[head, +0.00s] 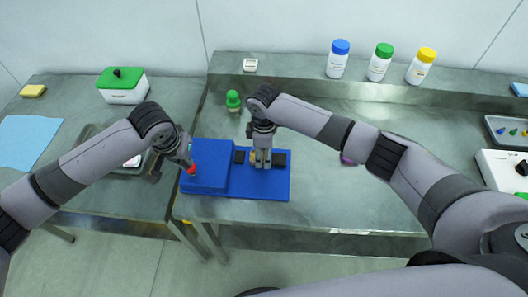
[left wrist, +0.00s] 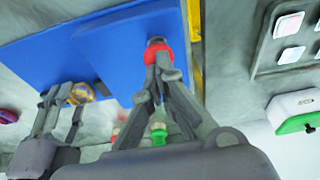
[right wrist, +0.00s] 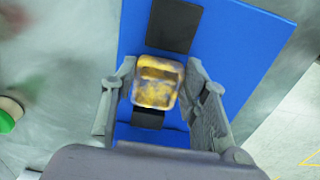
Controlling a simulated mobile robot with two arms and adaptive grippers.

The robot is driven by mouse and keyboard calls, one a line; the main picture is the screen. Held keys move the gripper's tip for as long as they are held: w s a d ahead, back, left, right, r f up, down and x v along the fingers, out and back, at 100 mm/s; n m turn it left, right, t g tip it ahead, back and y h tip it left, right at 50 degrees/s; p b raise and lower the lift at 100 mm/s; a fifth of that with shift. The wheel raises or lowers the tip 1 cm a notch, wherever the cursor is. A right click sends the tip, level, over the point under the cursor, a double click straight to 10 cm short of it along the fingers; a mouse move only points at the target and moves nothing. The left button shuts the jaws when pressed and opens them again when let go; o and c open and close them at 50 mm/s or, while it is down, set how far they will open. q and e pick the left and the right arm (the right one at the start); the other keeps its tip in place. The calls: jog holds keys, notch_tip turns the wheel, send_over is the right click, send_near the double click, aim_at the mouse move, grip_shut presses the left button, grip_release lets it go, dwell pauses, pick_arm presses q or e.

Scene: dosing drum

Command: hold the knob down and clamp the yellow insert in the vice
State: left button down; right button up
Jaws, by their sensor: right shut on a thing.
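The red knob (head: 191,170) sits on the raised blue block (head: 208,180) of the vice, towards its right end in the left wrist view. My left gripper (left wrist: 158,78) has its fingertips together at the red knob (left wrist: 157,52), seeming to touch it. The yellow insert (right wrist: 158,82), worn-looking and boxy, is between the fingers of my right gripper (right wrist: 157,95), which is shut on it. The insert is between two black vice jaws (right wrist: 174,25) over the blue base (right wrist: 230,60). In the head view my right gripper (head: 262,160) mostly hides the insert.
A green-topped object (head: 233,101) stands behind the vice. A purple item (head: 348,159) lies to the right, partly behind my right arm. Blue, green and yellow capped bottles (head: 380,64) stand on the rear shelf. A green-lidded box (head: 122,86) stands at left.

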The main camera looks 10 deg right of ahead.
pick_arm(q)
jog(key=shift+s+f, duration=0.1)
jog(key=shift+f, duration=0.05)
pick_arm(e)
jog(key=o, duration=1.2)
jog(key=shift+o, duration=0.2)
jog(key=o, duration=0.4)
jog(key=shift+o, duration=0.2)
notch_tip(320, 180, up, 9)
